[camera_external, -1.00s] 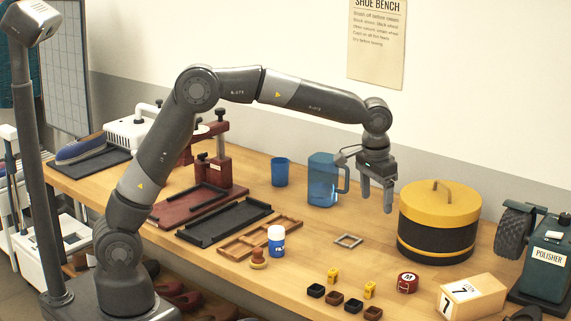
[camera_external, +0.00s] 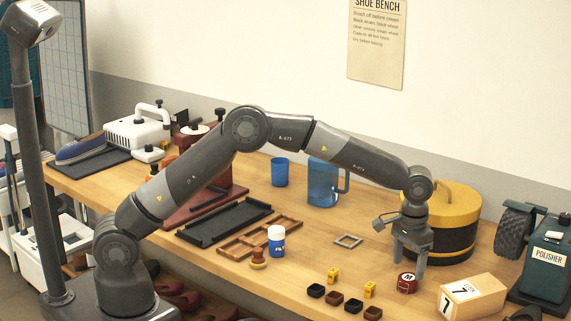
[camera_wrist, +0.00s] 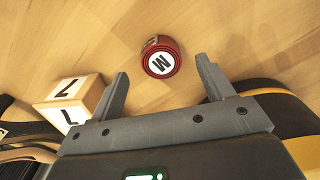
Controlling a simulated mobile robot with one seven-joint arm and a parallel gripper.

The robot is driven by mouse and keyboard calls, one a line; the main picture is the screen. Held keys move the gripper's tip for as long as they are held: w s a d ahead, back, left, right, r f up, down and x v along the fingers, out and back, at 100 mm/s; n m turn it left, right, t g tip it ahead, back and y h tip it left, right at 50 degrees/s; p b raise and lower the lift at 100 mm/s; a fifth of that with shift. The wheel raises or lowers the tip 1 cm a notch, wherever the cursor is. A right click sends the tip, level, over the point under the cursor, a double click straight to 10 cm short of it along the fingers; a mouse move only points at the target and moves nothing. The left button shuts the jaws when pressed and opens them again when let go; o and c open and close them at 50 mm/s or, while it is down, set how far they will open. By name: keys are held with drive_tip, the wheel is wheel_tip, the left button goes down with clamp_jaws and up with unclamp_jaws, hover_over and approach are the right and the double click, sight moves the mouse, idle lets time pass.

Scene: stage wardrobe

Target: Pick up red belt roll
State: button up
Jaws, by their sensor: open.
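The red belt roll (camera_external: 407,283) is a small round red coil with a white top marked M. It lies on the wooden bench, left of the block marked 7. It also shows in the wrist view (camera_wrist: 160,62), beyond the fingertips and roughly in line with the space between them. My gripper (camera_external: 409,271) points down just above the roll, its fingers partly overlapping it in the external view. In the wrist view my gripper (camera_wrist: 162,72) is open, with nothing between its fingers.
The wooden block marked 7 (camera_external: 472,297) stands close right of the roll. A yellow and black round box (camera_external: 458,243) is behind my gripper. Small dark cups (camera_external: 353,306) and yellow pieces (camera_external: 370,290) are to the left. A polisher (camera_external: 548,262) is at right.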

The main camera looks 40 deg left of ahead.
sight(409, 277)
drive_tip(key=f, duration=0.5)
drive_tip(key=shift+w+d, duration=0.15)
drive_tip(key=shift+w, duration=0.2)
drive_tip(key=shift+c, duration=0.4)
drive_tip(key=c, duration=1)
